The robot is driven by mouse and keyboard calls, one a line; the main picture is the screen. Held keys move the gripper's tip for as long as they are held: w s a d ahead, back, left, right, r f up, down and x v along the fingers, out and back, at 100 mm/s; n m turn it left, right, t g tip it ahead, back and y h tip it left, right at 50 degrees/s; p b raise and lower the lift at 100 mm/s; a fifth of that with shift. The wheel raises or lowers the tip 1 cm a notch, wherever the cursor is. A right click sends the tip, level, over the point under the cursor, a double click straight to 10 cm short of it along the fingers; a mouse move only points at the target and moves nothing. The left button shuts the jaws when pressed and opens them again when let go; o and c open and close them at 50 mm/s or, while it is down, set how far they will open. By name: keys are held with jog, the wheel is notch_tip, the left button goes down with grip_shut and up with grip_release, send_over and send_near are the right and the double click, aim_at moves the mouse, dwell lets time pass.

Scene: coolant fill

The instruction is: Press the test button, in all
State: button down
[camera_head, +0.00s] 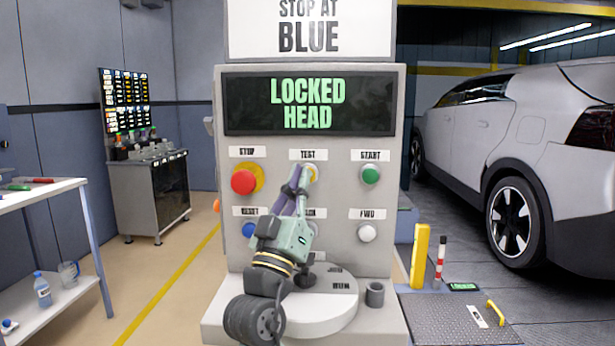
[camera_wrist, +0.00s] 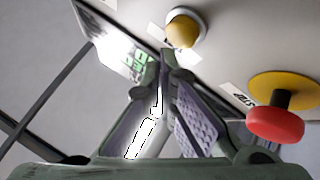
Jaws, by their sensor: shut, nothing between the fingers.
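The test button (camera_head: 313,173) is a yellow cap in a pale ring under the label TEST (camera_head: 308,154), on the upper row of a grey control panel. In the wrist view the yellow test button (camera_wrist: 182,32) shows just beyond my fingertips. My gripper (camera_head: 298,182) is shut and empty, with its tips in front of the test button and partly covering it. In the wrist view my gripper (camera_wrist: 165,65) points toward the panel with its tips close together, a little below the button. Whether the tips touch the button I cannot tell.
A red stop button (camera_head: 243,182) on a yellow base is left of the test button, and a green start button (camera_head: 371,174) is right. A blue button (camera_head: 250,230) and a white button (camera_head: 367,233) sit below. The screen (camera_head: 308,104) reads LOCKED HEAD.

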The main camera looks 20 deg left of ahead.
jog(key=shift+w, duration=0.15)
jog(key=shift+w+a+b, duration=0.1)
jog(key=shift+w+b, duration=0.2)
jog(key=shift+w+a, duration=0.15)
jog(key=shift+w, duration=0.3)
dwell(0.7)
dwell(0.3)
jog(key=shift+s+d, duration=0.3)
jog(key=shift+s, duration=0.6)
jog(key=shift+s+d, duration=0.2)
jog(key=shift+s, duration=0.6)
jog(key=shift+s+d, duration=0.25)
jog(key=shift+s, duration=0.55)
jog(key=shift+s+d, duration=0.2)
jog(key=shift+s, duration=0.6)
